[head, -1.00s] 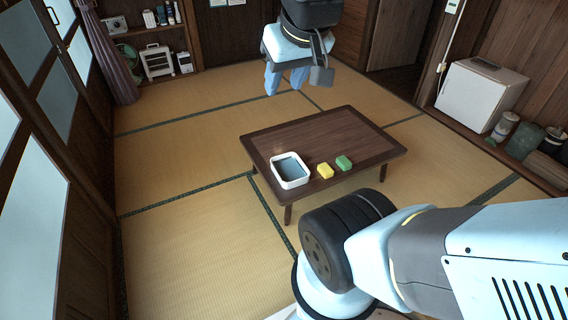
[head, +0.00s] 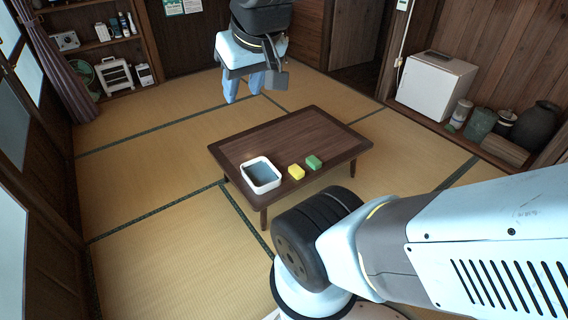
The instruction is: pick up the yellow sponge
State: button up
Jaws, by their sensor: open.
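The yellow sponge (head: 296,172) lies on the low dark wooden table (head: 300,134), near its front edge. It sits between a white square basin (head: 261,175) on its left and a green sponge (head: 314,162) on its right. My gripper (head: 243,86) hangs from the arm at the top of the head view, with its blue fingers pointing down and a gap between them. It is open and empty. In the picture it is above and behind the table, well apart from the sponge.
Tatami floor (head: 150,190) lies clear around the table. A white box-shaped fridge (head: 436,86) stands at the right wall, with several jars and a dark vase (head: 535,126) nearby. A shelf with small items (head: 98,50) stands at the back left.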

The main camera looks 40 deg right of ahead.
aim_at(298, 173)
jog(key=z, duration=0.5)
jog(key=k, duration=1.25)
jog(key=z, duration=1.15)
jog(key=i, duration=1.05)
jog(key=z, duration=0.35)
jog(key=i, duration=1.1)
jog(key=u, duration=0.9)
jog(key=i, duration=0.55)
jog(key=u, duration=0.4)
jog(key=k, duration=0.75)
jog(key=u, duration=0.25)
